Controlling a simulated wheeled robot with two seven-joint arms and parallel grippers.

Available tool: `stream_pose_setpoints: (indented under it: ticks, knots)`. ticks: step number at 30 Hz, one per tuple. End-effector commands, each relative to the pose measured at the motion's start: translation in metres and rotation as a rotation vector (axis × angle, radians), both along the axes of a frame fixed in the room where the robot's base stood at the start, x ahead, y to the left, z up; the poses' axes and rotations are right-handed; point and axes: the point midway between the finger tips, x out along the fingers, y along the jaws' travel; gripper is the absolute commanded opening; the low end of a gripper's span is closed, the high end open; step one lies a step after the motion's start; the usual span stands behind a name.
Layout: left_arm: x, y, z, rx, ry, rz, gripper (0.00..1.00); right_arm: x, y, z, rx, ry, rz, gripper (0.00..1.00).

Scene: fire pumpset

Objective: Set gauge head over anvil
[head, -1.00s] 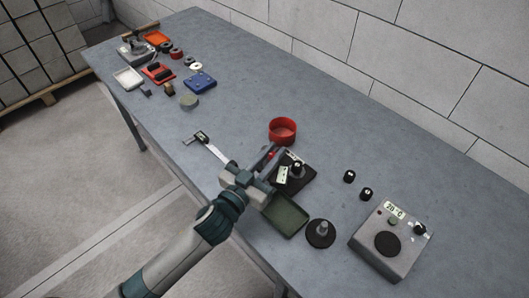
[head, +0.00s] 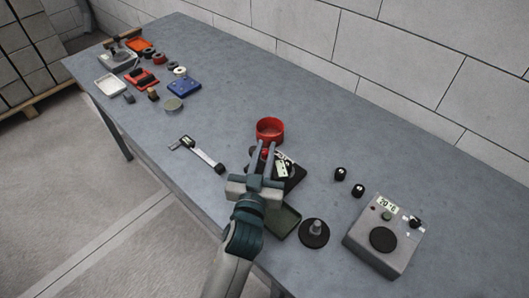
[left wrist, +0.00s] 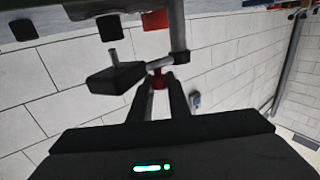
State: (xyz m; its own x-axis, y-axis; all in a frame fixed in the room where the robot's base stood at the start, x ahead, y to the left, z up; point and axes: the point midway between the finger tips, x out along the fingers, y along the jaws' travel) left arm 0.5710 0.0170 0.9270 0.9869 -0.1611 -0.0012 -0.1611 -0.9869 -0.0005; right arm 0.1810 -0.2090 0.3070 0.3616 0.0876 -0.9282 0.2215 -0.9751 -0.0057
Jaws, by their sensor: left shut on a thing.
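My left gripper (head: 266,148) is shut on a small red part (left wrist: 157,80), which shows between its fingertips in the left wrist view. This part sits beside a thin cross arm joined to a grey upright post (left wrist: 178,35). A dark gauge head (left wrist: 115,78) with a short stem is beside the fingers in that view. In the head view the pale gauge face (head: 284,166) is just right of my fingers, above a black base plate (head: 295,181). My fingers hide part of the stand. I cannot tell whether the stem lines up with the anvil. My right gripper is not in view.
A red round bowl (head: 270,129) is just behind my gripper. A green tray (head: 285,221), a black disc with a post (head: 314,233) and a grey instrument box (head: 383,240) are nearby. A caliper (head: 198,151) lies left. The back middle is clear.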

Motion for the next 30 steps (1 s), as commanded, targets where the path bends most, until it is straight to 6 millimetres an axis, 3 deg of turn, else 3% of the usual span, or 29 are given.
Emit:
stream_pose_setpoints:
  ticks: [9,10,12,30]
  knots:
    - [0.001,0.0,0.002,-0.001,-0.005,0.001,0.0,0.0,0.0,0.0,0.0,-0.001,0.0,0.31]
    - [0.001,0.0,0.003,-0.001,-0.005,0.001,0.19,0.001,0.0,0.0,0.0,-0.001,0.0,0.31]
    - [0.001,0.0,0.002,-0.001,-0.005,0.001,0.35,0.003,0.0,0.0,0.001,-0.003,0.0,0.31]
    - [0.002,0.002,0.001,0.0,-0.001,-0.001,0.35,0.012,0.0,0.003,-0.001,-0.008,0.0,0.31]
